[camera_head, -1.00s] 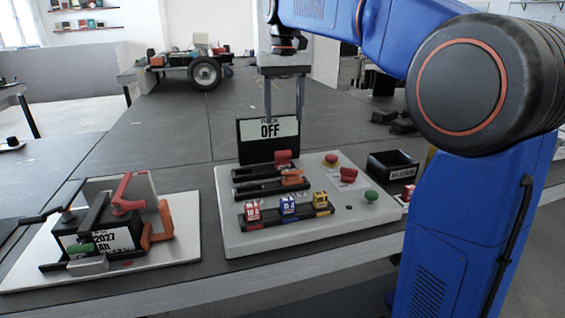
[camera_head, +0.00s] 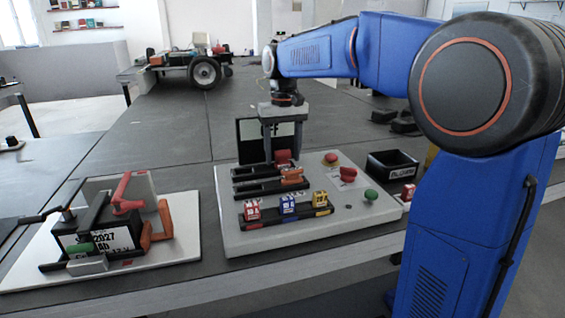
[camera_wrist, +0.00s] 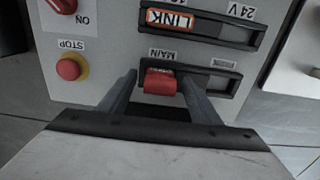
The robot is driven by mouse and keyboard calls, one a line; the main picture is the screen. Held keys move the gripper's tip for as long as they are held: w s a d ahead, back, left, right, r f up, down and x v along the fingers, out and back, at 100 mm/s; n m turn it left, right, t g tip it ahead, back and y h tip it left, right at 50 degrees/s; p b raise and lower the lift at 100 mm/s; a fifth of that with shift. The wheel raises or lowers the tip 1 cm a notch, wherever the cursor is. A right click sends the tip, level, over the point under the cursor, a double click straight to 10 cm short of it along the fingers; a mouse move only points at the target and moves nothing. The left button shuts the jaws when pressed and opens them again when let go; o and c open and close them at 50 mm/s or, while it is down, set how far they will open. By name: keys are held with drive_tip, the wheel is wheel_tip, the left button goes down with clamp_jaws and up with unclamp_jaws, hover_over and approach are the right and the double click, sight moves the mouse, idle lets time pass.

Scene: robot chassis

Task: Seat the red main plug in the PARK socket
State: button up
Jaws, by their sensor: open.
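The red main plug (camera_head: 283,157) sits at the right end of the rear black socket rail on the grey panel (camera_head: 300,222). In the wrist view the red plug (camera_wrist: 160,82) is beside the MAIN label (camera_wrist: 160,54). A second label (camera_wrist: 223,63), too small to read, stands by the rail's other end, where the dark socket (camera_wrist: 210,82) looks empty. My gripper (camera_head: 283,152) is low over the plug. In the wrist view its open fingers (camera_wrist: 159,78) stand on either side of the plug, with gaps visible. Contact is not visible.
An orange LINK plug (camera_wrist: 168,19) sits in the neighbouring rail. A dark OFF display (camera_head: 250,140) stands behind the rails, partly hidden by my gripper. Red, blue and yellow blocks (camera_head: 288,204), a STOP button (camera_wrist: 70,67) and a black bin (camera_head: 392,163) are nearby.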

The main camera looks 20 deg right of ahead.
drive_tip(key=shift+f, duration=0.55)
drive_tip(key=c, duration=1.1)
drive_tip(key=shift+c, duration=0.2)
